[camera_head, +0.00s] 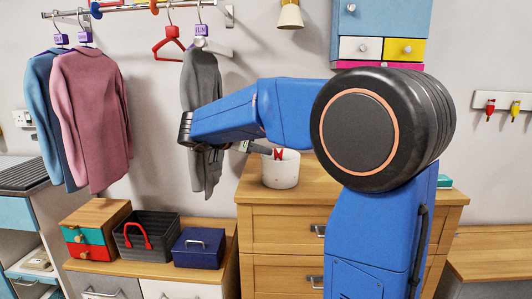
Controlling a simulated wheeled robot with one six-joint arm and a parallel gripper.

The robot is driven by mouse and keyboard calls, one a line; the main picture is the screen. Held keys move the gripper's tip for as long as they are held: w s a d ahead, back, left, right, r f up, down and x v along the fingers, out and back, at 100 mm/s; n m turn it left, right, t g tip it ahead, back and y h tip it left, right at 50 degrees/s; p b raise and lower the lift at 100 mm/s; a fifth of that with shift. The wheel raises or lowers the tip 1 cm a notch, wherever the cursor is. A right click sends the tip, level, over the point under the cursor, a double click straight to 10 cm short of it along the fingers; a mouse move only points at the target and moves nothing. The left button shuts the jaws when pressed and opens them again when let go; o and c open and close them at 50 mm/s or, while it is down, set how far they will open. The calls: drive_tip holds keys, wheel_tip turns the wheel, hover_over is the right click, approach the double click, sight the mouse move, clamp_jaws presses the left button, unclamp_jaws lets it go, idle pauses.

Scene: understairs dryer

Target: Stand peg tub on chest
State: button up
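The peg tub (281,174) is a pale, upright, round tub with red pieces showing at its rim. It appears over the left part of the top of the wooden chest (257,216). Its base looks level with the chest top, but I cannot tell for sure whether it rests there. My blue arm reaches left and bends back at a dark wrist. My gripper (258,148) points right, with a grey part at the tub's upper left rim. My arm hides much of it, so I cannot tell whether its fingers grip the rim.
Left of the chest, a lower cabinet (140,270) holds a small drawer box (93,229), a black basket (146,236) and a blue box (199,248). Clothes (90,115) hang above. A teal item (444,181) lies at the chest's right. A low bench (495,247) stands further right.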

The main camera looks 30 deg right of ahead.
drive_tip(key=v, duration=0.7)
drive_tip(key=shift+a+r, duration=0.15)
drive_tip(key=shift+a, duration=0.1)
drive_tip(key=w+a+r+n+t+y, duration=0.1)
drive_tip(key=w+r+n+t+y, duration=0.25)
drive_tip(key=r+t, duration=0.65)
drive_tip(key=s+a+f+n+t+y, duration=0.3)
drive_tip(key=s+a+f+n+y, duration=0.35)
drive_tip(key=a+n+y, duration=0.35)
drive_tip(key=s+a+f+n+g+y, duration=0.25)
drive_tip(key=s+f+g, duration=0.35)
drive_tip(key=s+f, duration=0.95)
drive_tip(key=s+d+f+m+g+h, duration=0.1)
drive_tip(key=s+d+f+g+h, duration=0.2)
drive_tip(key=s+f, duration=0.9)
drive_tip(key=s+d+g, duration=0.2)
drive_tip(key=s+d, duration=0.1)
drive_tip(key=shift+f, duration=0.3)
